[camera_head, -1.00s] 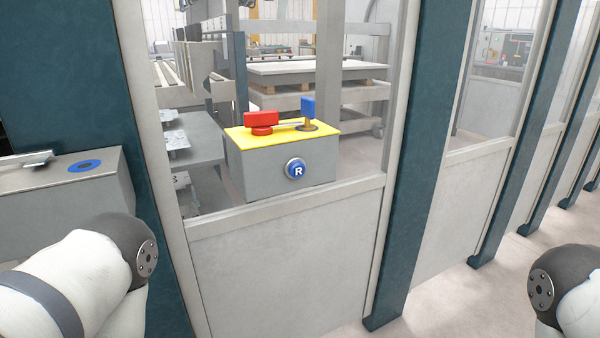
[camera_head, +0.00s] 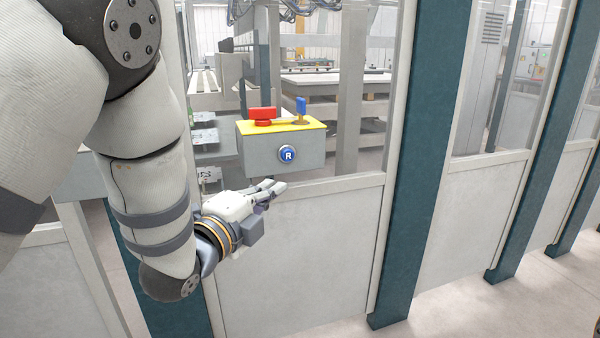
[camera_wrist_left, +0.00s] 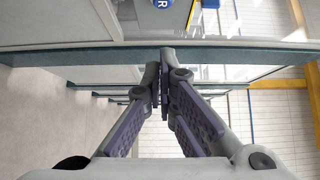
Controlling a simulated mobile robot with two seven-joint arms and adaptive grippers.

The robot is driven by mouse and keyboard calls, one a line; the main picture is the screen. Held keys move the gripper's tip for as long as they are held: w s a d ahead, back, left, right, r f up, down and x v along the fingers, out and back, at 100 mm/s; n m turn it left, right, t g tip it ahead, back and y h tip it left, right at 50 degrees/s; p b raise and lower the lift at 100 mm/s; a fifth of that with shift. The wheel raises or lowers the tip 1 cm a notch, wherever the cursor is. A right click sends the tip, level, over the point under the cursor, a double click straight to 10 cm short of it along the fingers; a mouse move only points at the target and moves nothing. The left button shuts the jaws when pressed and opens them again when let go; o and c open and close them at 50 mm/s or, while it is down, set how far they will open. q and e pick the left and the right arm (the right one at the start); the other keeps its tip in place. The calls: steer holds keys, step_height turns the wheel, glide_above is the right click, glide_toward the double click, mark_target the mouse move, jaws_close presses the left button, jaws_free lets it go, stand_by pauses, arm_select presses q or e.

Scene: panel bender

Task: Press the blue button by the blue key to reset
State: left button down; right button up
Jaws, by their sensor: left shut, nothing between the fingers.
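The blue button (camera_head: 288,153), marked with a white R, sits on the front face of a grey box (camera_head: 255,158) with a yellow top. A blue key (camera_head: 301,105) stands upright on the right of the yellow top, beside a red block (camera_head: 263,114). My left gripper (camera_head: 275,187) is shut and empty, below the button and apart from it. In the left wrist view its fingertips (camera_wrist_left: 166,55) meet, and the button (camera_wrist_left: 163,3) shows cut off at the top edge. My right gripper is out of view.
The box is mounted at a panelled fence (camera_head: 310,240) with a window opening above. A dark teal post (camera_head: 425,150) stands to the right. Behind the fence are machine tables (camera_head: 335,85). The space in front of the panel is clear.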

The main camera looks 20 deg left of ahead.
arm_select(q)
steer(key=shift+w+a, duration=0.1)
steer(key=shift+w, duration=0.05)
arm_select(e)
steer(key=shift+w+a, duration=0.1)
arm_select(q)
steer(key=b, duration=0.1)
glide_toward(288, 155)
steer(key=w+d+f, duration=0.1)
steer(key=w+d, duration=0.2)
steer(key=d, duration=0.3)
steer(key=shift+w+a+b, duration=0.15)
steer(key=shift+w+a, duration=0.5)
steer(key=shift+w, duration=0.2)
steer(key=shift+w+a+b, duration=0.15)
steer(key=shift+w+a, duration=0.45)
steer(key=shift+w, duration=0.2)
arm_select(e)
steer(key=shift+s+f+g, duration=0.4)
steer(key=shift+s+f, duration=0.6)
